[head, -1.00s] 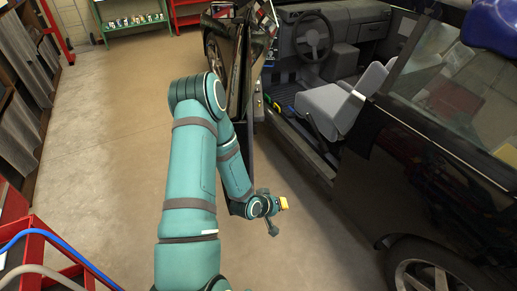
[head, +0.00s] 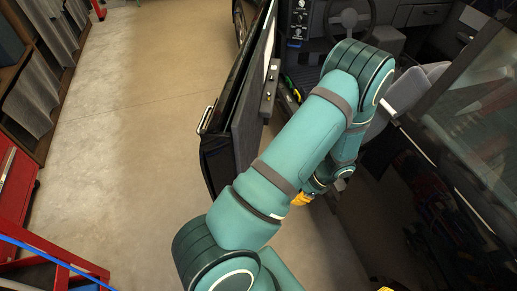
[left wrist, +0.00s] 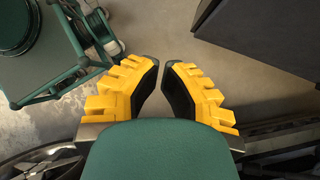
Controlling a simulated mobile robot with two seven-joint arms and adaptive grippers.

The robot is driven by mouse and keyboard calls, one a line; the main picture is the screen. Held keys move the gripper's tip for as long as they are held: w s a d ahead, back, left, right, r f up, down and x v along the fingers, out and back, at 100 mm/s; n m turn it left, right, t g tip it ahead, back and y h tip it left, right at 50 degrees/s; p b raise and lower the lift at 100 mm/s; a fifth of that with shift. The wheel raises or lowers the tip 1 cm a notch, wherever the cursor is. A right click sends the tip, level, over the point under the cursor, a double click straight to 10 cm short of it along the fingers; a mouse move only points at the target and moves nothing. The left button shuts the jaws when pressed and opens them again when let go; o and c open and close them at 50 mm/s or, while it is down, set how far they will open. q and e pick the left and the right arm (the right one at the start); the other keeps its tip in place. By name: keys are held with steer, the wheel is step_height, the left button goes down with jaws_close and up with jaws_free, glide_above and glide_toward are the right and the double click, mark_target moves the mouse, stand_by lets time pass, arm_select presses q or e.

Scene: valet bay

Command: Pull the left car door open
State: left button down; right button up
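My left arm reaches across from the bottom and bends over the doorway. My left gripper (head: 301,199), partly hidden by the arm, is on the inner side of the door, apart from it. In the left wrist view its yellow fingers (left wrist: 162,76) are apart, with only floor between the tips. My right gripper is not recognisable in view.
The car's seat (head: 418,95) and steering wheel (head: 350,14) are beyond my arm. A red cart (head: 35,235) stands at lower left, and shelving (head: 40,70) at upper left. The floor left of the door is free. A tiny yellow patch at the bottom edge is unclear.

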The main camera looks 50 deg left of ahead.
arm_select(q)
steer(key=w+a+r+m+g+y, duration=0.2)
steer(key=w+a+r+y, duration=0.25)
steer(key=a+r, duration=0.4)
steer(key=b, duration=0.2)
glide_toward(242, 162)
step_height(242, 162, down, 4)
steer(key=s+a, duration=0.1)
steer(key=s, duration=0.1)
steer(key=shift+s+a+r+y, duration=0.25)
steer(key=shift+s+a, duration=0.55)
steer(key=shift+a, duration=0.05)
steer(key=shift+s+a, duration=0.5)
steer(key=shift+a, duration=0.05)
arm_select(e)
steer(key=shift+w+f, duration=0.25)
steer(key=shift+f, duration=0.25)
steer(key=shift+w+f, duration=0.25)
steer(key=shift+f, duration=0.2)
arm_select(q)
steer(key=shift+s, duration=0.1)
arm_select(e)
steer(key=shift+s+a, duration=0.1)
